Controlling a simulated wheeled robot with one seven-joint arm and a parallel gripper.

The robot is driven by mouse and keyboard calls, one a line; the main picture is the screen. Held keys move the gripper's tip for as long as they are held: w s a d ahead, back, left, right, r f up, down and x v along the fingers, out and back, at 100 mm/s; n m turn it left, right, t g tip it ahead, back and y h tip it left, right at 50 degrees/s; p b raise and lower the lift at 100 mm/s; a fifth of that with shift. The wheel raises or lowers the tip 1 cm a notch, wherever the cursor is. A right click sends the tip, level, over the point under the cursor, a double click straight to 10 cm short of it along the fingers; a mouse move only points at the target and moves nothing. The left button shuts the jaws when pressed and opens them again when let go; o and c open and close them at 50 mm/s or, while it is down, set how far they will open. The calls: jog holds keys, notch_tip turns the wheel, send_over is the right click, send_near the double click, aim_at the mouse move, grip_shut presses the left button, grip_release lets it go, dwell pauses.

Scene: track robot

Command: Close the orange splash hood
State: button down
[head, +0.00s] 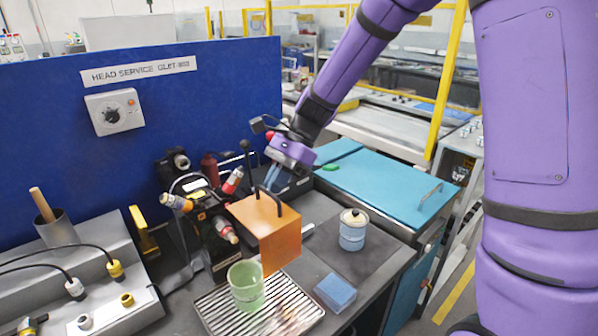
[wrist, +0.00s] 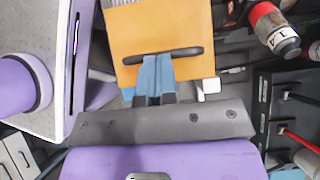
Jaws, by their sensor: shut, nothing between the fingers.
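The orange splash hood (head: 281,245) has a flat top and a front panel hanging down over the back of the slatted drip tray (head: 222,311). A black bar handle (head: 279,204) stands on its top. My gripper (head: 273,181) is shut and empty, just behind and above the hood by the handle. In the wrist view the hood (wrist: 160,22) fills the top middle, and the blue fingertips of my gripper (wrist: 155,60) overlap the handle (wrist: 190,51). I cannot tell whether they touch it.
A green cup (head: 246,288) stands on the drip tray in front of the hood. A blue sponge (head: 335,293) and a lidded blue-white jar (head: 353,232) are to the right. The dark machine with red and orange-capped handles (head: 222,240) is close on the left.

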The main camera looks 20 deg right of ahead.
jog(key=a, duration=0.2)
jog(key=s+a, duration=0.1)
jog(key=a, duration=0.1)
jog(key=s+a, duration=0.1)
jog(key=a, duration=0.1)
jog(key=shift+s, duration=0.25)
jog(key=d, duration=0.1)
jog(key=w+d, duration=0.1)
jog(key=w+d+r, duration=0.1)
jog(key=d, duration=0.1)
jog(key=shift+d+r, duration=0.1)
jog(key=v, duration=0.9)
jog(key=s+d+r+n+t+h, duration=0.3)
jog(key=s+d+n, duration=0.3)
jog(key=s, duration=0.6)
jog(key=s+d+r+n+t+h, duration=0.3)
jog(key=s+d+n, duration=0.4)
jog(key=s, duration=0.5)
jog(key=shift+s+d+r+t+h, duration=0.15)
jog(key=shift+s+d+t+h, duration=0.15)
jog(key=shift+d+t+h, duration=0.6)
jog(key=shift+a+y, duration=0.2)
jog(key=shift+y, duration=0.1)
